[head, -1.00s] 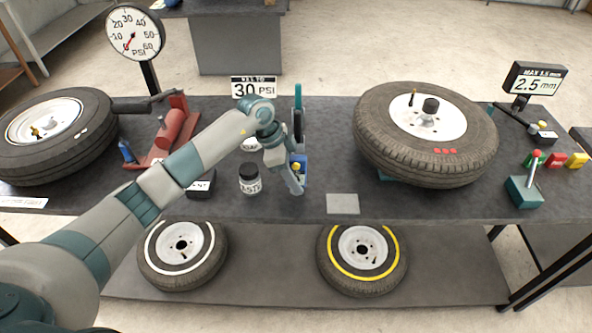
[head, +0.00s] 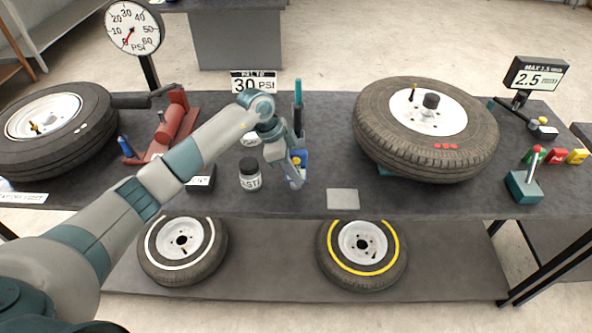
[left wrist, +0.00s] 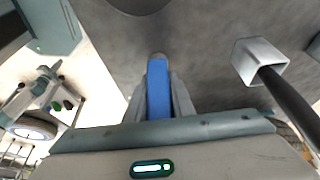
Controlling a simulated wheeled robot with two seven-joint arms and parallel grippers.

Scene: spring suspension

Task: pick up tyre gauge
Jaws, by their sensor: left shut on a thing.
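My left gripper (head: 297,180) is over the middle of the dark workbench, just right of a small jar. In the left wrist view my gripper (left wrist: 158,95) is shut on a long blue bar with a grey rounded end, which I take to be the tyre gauge (left wrist: 158,88). In the head view its blue body is mostly hidden by the fingers and wrist. A blue block with a yellow spot (head: 301,158) shows right behind the fingers. I cannot tell whether the gauge touches the bench. My right gripper is not in view.
The jar (head: 250,175) stands close left of my gripper. A large tyre (head: 375,140) is to the right, another (head: 95,145) at far left. A grey plate (head: 343,198) lies at the front edge. A red tool (head: 165,135) stands left. Bench between jar and large tyre is mostly clear.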

